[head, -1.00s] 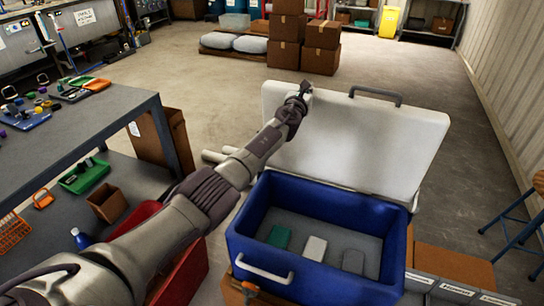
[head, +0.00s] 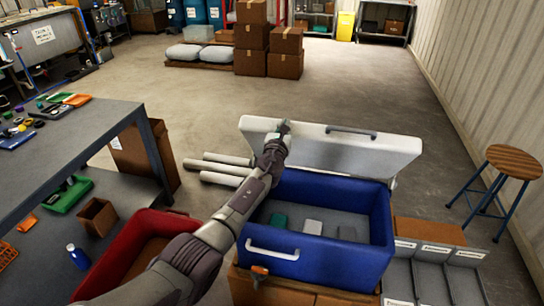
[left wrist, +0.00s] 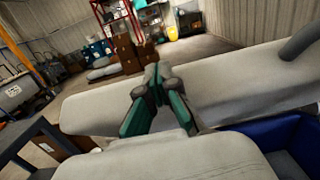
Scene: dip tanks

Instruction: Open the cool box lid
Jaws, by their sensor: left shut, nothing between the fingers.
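The blue cool box (head: 330,259) stands at the lower middle of the head view. Its white lid (head: 335,155) is open, swung up and leaning back behind the box, with a grey handle (head: 351,130) on its far edge. My left gripper (head: 284,128) is shut and empty at the lid's upper left part. In the left wrist view the closed fingers (left wrist: 155,76) overlap the white lid (left wrist: 235,85); I cannot tell whether they touch it. My right gripper is not in view.
A grey bench (head: 75,140) stands left, with a red bin (head: 128,240) beside my arm. Grey labelled trays (head: 410,280) and a wooden stool (head: 514,161) are right. Cardboard boxes (head: 268,40) are stacked behind. The floor behind the lid is clear.

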